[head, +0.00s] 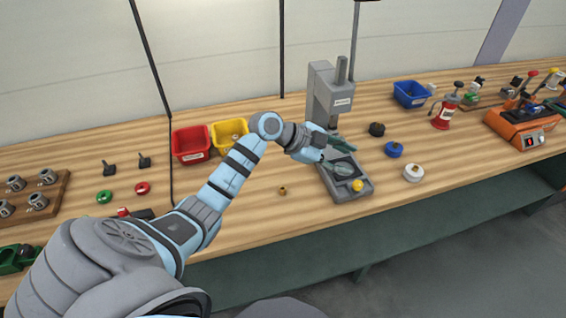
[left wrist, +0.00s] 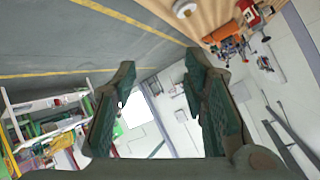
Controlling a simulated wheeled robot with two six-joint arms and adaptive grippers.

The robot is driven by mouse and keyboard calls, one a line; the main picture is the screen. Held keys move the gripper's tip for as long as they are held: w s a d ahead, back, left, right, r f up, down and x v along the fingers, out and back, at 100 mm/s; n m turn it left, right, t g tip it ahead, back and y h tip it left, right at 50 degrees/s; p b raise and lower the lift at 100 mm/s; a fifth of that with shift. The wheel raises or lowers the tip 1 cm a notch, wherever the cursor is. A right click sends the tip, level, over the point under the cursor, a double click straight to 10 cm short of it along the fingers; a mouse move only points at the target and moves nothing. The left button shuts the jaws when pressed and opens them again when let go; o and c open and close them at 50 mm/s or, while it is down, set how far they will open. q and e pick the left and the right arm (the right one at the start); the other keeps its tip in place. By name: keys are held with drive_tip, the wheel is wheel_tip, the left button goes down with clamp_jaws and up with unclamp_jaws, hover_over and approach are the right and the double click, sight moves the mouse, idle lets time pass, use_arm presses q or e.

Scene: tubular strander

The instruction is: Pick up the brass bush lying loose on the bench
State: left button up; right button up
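A small brass bush (head: 282,190) lies loose on the wooden bench (head: 250,215), near its front edge, in the head view. My left gripper (head: 345,153) is up and to the right of it, in front of the grey press, and apart from the bush. In the left wrist view its two dark green fingers (left wrist: 160,95) are spread with nothing between them. The bush does not show in the left wrist view. My right gripper is in neither view.
A grey press (head: 322,95) stands right of the bush, with a yellow knob (head: 357,185) at its base. Red (head: 190,144) and yellow (head: 229,128) bins stand behind the bush. Blue (head: 394,149) and white (head: 413,173) round parts lie to the right. Bench around the bush is clear.

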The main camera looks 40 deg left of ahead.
use_arm(q)
drive_tip(key=s+a+f+n+g+y, duration=0.2)
drive_tip(key=a+f+n+g+y, duration=0.15)
drive_tip(key=a, duration=0.45)
drive_tip(key=r+n+g+y, duration=0.1)
drive_tip(key=n+g+y, duration=0.2)
drive_tip(key=n, duration=0.1)
hover_over(283, 189)
drive_tip(key=a, duration=0.2)
drive_tip(key=f+b, duration=0.7)
drive_tip(key=d+f+b, duration=0.1)
drive_tip(key=f+b, duration=0.2)
drive_tip(key=shift+s+f+b, duration=0.15)
drive_tip(key=shift+f+b, duration=0.05)
drive_tip(key=shift+b, duration=0.2)
drive_tip(key=f, duration=0.2)
drive_tip(key=shift+d+f, duration=0.25)
drive_tip(key=shift+f, duration=0.05)
drive_tip(key=shift+d+f, duration=0.1)
drive_tip(key=shift+f, duration=0.3)
clamp_jaws()
